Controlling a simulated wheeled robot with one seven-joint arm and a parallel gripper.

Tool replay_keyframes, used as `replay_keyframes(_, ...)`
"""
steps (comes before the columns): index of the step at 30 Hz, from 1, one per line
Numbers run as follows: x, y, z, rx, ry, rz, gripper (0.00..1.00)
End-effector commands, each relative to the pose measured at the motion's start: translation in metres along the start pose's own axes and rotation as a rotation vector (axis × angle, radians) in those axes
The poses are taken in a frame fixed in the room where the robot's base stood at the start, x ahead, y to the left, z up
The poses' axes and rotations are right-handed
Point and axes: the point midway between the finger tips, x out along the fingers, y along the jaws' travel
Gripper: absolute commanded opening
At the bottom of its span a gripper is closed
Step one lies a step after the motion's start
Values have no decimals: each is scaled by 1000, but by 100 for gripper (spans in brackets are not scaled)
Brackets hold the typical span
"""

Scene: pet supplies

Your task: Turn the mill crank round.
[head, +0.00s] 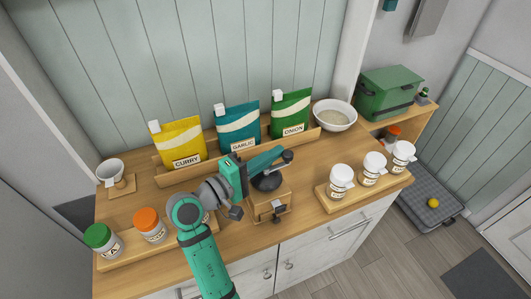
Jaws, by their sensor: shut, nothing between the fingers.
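The mill stands near the middle of the counter, with a wooden body (268,207) and a dark domed top (266,182). Its crank (288,156) shows as a dark knob at the upper right of the dome; the crank's bar is partly hidden. My gripper (276,156) reaches in from the left, over the back of the dome. Its teal fingers look shut and empty, with their tips close to the knob. I cannot tell whether they touch it. My wrist and forearm hide part of the counter left of the mill.
Curry (182,145), garlic (238,125) and onion (290,114) pouches stand in a rack behind the mill. A white bowl (335,114) is behind right. White-lidded jars (341,180) stand at right. Green-lidded (101,239) and orange-lidded (149,224) jars and a cup (111,171) are at left.

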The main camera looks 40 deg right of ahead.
Motion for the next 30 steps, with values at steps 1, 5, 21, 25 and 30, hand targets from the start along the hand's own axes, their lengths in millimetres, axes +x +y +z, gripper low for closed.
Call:
replay_keyframes(1,0,0,0,0,0,0,0)
replay_keyframes(5,0,0,1,0,0,0,0)
replay_keyframes(21,-1,0,0,0,1,0,0)
replay_keyframes(25,-12,0,0,-1,3,1,0)
replay_keyframes(30,-42,0,-1,-1,5,0,0)
